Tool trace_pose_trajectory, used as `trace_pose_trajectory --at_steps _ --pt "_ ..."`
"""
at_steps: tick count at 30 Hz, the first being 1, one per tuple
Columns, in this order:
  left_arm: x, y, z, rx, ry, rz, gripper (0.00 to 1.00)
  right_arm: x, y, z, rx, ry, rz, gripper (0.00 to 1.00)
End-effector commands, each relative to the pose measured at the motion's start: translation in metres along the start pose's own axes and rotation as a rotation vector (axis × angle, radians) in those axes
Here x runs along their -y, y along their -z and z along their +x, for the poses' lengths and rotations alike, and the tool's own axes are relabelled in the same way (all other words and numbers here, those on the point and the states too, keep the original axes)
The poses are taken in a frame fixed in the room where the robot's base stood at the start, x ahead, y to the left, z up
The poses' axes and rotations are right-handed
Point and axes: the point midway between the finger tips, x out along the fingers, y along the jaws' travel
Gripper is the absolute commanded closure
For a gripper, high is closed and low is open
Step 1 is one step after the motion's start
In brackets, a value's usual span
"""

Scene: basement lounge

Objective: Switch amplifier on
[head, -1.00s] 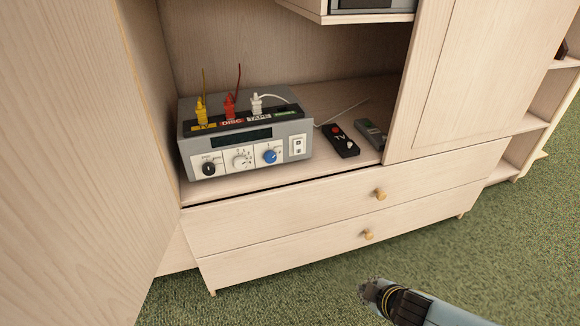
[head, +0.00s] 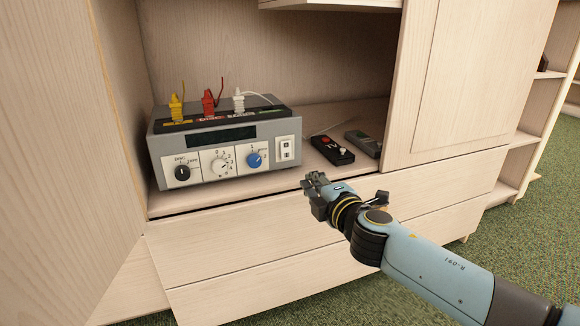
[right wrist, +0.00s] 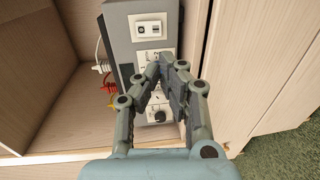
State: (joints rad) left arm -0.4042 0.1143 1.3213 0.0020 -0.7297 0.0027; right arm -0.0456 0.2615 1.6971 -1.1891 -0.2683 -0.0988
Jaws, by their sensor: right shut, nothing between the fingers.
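The grey amplifier (head: 225,145) stands on the cabinet shelf at the left in the head view. Its front has a dark display, a black knob (head: 182,172), a white knob (head: 221,163), a blue knob (head: 254,159) and a white rocker switch (head: 286,149) at the right end. My right gripper (head: 314,182) is shut and empty, in front of the cabinet, to the right of and below the switch, apart from it. In the right wrist view the gripper (right wrist: 168,72) overlaps part of the amplifier's front panel, and the switch (right wrist: 149,28) shows above it. My left gripper is out of view.
Yellow, red and white plugs (head: 238,101) stand on top of the amplifier. A black remote (head: 332,150) and a grey device (head: 364,143) lie to its right. An open cabinet door (head: 50,150) stands at the left; drawers (head: 230,250) lie below the shelf.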

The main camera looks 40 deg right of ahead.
Motion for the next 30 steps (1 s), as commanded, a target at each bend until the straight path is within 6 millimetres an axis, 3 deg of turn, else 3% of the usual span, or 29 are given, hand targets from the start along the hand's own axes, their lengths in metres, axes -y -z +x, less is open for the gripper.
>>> trace_pose_trajectory --at_steps 8,14,21,30 --pt "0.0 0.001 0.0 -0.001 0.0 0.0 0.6 0.0 0.0 0.011 0.001 0.0 0.002 1.0" --pt "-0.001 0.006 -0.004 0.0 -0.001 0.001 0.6 0.001 0.0 0.048 0.001 0.0 0.003 1.0" --pt "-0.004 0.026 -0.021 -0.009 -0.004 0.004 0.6 0.003 0.0 0.099 0.002 0.002 0.002 1.0" --pt "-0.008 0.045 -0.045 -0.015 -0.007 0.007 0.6 0.003 0.0 0.136 0.001 0.003 0.001 1.0"
